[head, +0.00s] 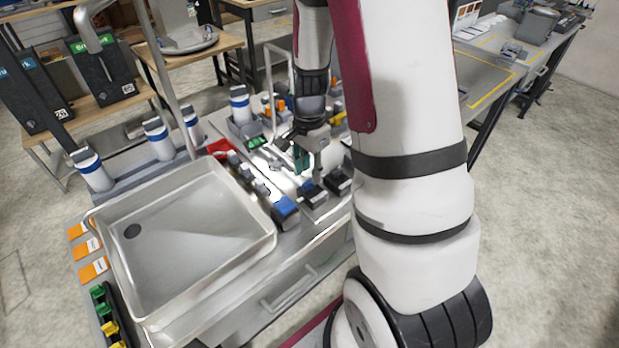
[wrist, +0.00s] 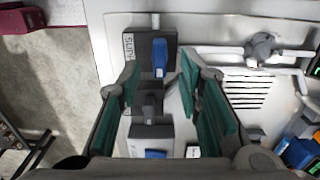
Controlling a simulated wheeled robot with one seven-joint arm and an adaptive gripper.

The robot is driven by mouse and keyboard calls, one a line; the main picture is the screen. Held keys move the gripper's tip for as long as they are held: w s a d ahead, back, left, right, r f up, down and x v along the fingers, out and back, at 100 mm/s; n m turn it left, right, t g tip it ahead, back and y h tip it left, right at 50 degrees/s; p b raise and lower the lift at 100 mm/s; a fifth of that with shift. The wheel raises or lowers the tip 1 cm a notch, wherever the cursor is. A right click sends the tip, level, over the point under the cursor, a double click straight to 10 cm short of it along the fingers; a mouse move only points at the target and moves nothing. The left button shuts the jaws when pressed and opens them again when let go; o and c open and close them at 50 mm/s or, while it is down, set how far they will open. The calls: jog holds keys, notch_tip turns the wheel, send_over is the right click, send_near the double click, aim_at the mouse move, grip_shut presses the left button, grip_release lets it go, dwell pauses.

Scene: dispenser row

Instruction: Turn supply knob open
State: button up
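The supply knob (wrist: 159,57) is a blue handle on a dark block in the wrist view. My gripper (wrist: 158,66) is open, with a teal-padded finger on either side of the knob's block. No contact with the knob shows. A dark grey fitting (wrist: 150,106) lies between the pads, nearer the camera. In the head view my gripper (head: 303,160) points down over the row of dark and blue blocks, and I cannot tell there how far above the knob it is.
A steel sink basin (head: 190,230) stands left of the row. In the wrist view a grey fitting (wrist: 263,47) and a slotted drain plate lie to the right. My arm hides part of the counter.

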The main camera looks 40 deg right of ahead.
aim_at(309, 181)
jog(key=shift+f, duration=1.8)
jog(key=shift+c, duration=0.4)
grip_shut()
